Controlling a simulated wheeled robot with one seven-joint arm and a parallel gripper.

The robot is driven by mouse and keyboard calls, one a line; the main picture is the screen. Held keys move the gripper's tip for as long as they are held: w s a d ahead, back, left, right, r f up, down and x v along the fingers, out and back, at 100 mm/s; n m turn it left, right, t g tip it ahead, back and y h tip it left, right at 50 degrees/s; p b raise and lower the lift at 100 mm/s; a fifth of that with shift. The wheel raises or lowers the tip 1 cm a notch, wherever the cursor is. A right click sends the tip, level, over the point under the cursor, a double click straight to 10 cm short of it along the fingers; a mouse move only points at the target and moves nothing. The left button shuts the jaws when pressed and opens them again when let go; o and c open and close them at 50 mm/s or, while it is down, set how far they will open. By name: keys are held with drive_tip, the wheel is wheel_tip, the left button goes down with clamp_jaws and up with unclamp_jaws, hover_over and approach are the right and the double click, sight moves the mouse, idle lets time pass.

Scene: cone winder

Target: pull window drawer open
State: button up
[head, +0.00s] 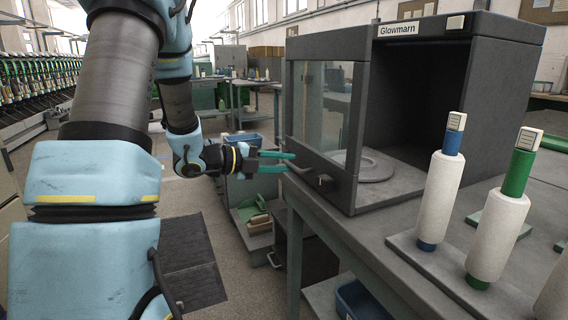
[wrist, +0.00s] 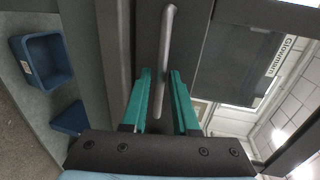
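The dark grey cabinet labelled Glowmarn (head: 455,110) stands on the bench, with a glass window (head: 322,105) in its left-hand face. A metal bar handle (head: 301,168) sits low on that face, below the glass. My gripper (head: 290,162) is at this handle, its green fingers pointing right towards the face. In the wrist view, the handle (wrist: 168,45) runs lengthwise and its lower end shows between the fingers of my gripper (wrist: 161,72). The fingers are open, with a gap visible beside the bar. Whether either finger touches it I cannot tell.
Yarn cones (head: 440,195) stand on a grey board at the right of the bench (head: 350,235). A round plate (head: 366,166) lies inside the cabinet. Blue bins (wrist: 45,60) are below.

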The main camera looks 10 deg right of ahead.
drive_tip(key=shift+o, duration=0.8)
drive_tip(key=v, duration=1)
drive_tip(key=shift+a+b, duration=0.35)
drive_tip(key=shift+r, duration=0.15)
